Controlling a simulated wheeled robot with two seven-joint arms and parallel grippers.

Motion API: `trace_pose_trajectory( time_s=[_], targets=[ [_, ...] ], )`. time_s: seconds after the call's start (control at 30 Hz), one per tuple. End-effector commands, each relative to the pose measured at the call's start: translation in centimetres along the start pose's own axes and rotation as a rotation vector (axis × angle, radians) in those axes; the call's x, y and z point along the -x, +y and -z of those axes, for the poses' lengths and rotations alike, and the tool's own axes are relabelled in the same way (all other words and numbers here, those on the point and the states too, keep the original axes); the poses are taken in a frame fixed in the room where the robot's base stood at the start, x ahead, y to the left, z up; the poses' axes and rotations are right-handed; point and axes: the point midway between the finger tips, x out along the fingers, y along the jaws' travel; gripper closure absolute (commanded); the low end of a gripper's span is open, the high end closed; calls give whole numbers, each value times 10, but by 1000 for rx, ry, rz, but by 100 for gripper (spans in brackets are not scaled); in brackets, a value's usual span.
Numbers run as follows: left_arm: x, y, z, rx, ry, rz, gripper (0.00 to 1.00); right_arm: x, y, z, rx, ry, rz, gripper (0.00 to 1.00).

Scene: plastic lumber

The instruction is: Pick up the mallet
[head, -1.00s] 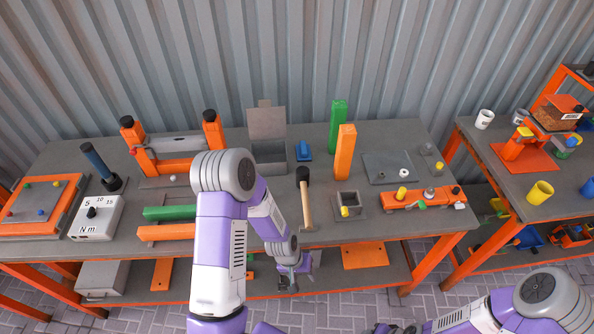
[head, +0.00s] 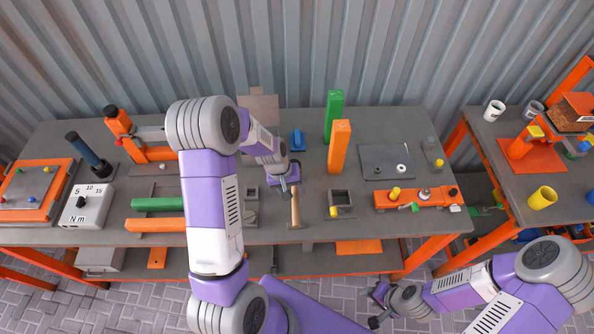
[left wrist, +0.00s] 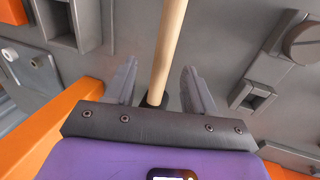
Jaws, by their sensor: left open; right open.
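The mallet lies on the grey workbench, its pale wooden handle (head: 295,209) pointing to the front edge. Its head is hidden behind my left gripper in the head view. My left gripper (head: 284,187) is over the mallet's head end, open. In the left wrist view, the handle (left wrist: 168,45) runs between the two spread grey fingers (left wrist: 160,88), with a gap on each side. A dark part shows at the handle's lower end there. I cannot tell how far the fingertips are above the bench. My right gripper (head: 374,306) is open and empty, low in front of the bench.
A small grey open box (head: 341,198) stands right of the handle. Upright orange (head: 339,147) and green (head: 333,112) beams stand behind it. A grey fixture (head: 251,207) is to the left, with green (head: 157,204) and orange (head: 155,225) bars beyond. Bare bench (head: 315,232) lies in front.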

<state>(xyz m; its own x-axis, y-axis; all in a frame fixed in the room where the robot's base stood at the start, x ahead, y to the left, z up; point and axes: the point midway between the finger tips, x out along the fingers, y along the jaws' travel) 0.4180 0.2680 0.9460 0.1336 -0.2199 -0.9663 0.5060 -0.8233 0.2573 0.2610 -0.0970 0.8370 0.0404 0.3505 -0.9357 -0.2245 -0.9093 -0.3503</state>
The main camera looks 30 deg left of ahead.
Motion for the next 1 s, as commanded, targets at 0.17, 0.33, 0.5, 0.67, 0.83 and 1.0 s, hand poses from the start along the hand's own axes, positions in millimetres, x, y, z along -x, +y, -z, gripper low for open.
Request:
trace_pose_trajectory(
  time_s=[0.17,0.33,0.5,0.67,0.83,1.0],
  targets=[
    [-24,-2,-1,1,-3,0,46,0,0,0,0,0,0,57],
    [-47,-4,-1,0,-2,0,46,0,0,0,0,1,0,57],
    [-55,-3,0,-1,1,-1,46,0,0,0,0,1,0,57],
    [-55,-3,0,-1,1,-1,46,0,0,0,0,1,0,57],
    [-55,-3,0,-1,1,-1,70,0,0,0,0,1,0,57],
    [-55,-3,0,-1,1,-1,96,0,0,0,0,1,0,57]
  ],
)
